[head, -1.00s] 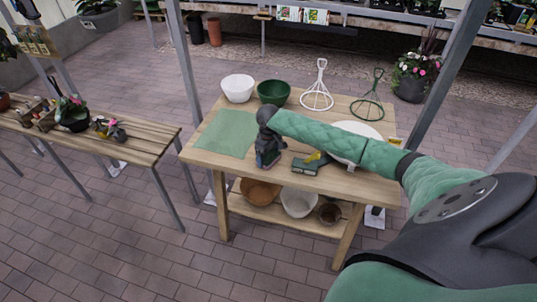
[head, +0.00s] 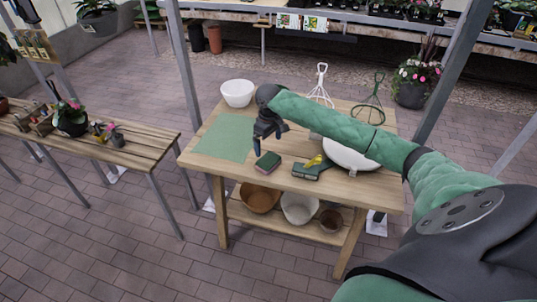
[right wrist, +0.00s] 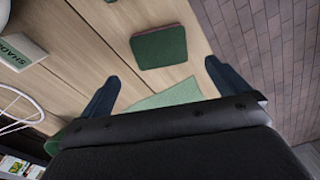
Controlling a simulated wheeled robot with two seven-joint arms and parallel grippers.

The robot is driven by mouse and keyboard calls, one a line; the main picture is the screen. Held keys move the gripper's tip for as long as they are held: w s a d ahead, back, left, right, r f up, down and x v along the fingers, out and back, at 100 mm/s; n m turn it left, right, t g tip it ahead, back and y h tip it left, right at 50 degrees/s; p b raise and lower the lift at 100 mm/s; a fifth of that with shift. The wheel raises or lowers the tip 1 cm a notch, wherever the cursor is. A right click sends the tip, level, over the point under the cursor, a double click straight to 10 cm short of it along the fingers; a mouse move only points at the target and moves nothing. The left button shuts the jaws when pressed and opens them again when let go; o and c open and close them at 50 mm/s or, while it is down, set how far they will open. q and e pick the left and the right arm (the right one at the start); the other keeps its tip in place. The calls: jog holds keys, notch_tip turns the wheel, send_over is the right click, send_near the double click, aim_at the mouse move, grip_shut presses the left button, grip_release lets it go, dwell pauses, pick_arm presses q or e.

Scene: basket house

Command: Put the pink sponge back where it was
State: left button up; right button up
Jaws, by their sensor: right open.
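The sponge (head: 267,163) lies flat on the wooden table (head: 285,182) near its front edge, dark green side up, with a thin pinkish edge showing below. It also shows in the right wrist view (right wrist: 159,47) as a green square, clear of the fingers. My right gripper (head: 268,136) is open and empty above the table, behind and above the sponge. In the right wrist view its two fingers (right wrist: 163,88) stand wide apart with nothing between them. My left gripper is not in view.
A green mat (head: 223,138) lies left of the sponge. A white bowl (head: 238,93) and wire stands (head: 370,108) are at the back.

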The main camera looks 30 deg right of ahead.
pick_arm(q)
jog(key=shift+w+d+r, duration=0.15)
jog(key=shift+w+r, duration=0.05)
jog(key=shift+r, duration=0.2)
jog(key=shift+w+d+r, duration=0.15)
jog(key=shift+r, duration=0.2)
pick_arm(e)
notch_tip(320, 180, up, 3)
